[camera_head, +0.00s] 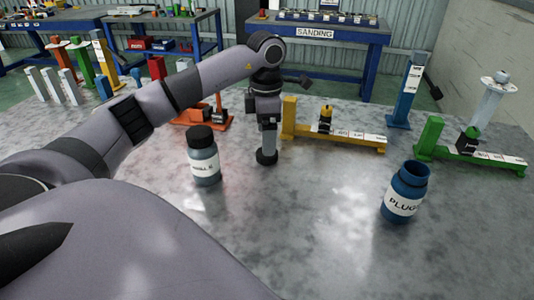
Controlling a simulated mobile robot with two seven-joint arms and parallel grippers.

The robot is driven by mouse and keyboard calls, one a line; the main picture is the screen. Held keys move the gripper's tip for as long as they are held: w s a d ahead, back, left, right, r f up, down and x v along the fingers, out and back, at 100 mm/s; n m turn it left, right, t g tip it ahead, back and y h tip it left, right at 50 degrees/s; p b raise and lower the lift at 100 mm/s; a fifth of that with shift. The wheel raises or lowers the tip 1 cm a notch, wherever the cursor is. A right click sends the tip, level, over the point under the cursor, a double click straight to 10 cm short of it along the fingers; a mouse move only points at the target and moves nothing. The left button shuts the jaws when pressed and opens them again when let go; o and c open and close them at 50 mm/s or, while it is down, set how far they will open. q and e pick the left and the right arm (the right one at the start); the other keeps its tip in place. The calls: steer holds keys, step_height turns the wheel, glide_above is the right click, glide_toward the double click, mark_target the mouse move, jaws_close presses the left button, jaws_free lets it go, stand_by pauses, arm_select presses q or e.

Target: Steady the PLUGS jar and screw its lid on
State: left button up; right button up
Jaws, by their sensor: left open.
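The PLUGS jar (405,192) is a dark blue jar with a white label. It stands upright on the grey table at the right, its mouth uncovered. My left arm reaches in from the left, and its gripper (266,150) points down at mid-table, left of the PLUGS jar and well apart from it. The gripper is open, seen so that its fingers overlap. A small black round piece shows at its lower end; I cannot tell whether this is the lid or part of the gripper. My right gripper is out of view.
A grey-blue jar (204,160) with a black lid stands left of my gripper. A yellow stand (335,136), a green stand (470,156), a blue post (405,95) and an orange stand (215,118) line the back.

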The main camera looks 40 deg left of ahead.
arm_select(q)
step_height(320, 180, down, 4)
steer(key=shift+d+f, duration=0.1)
steer(key=shift+f, duration=0.15)
steer(key=c, duration=1.1)
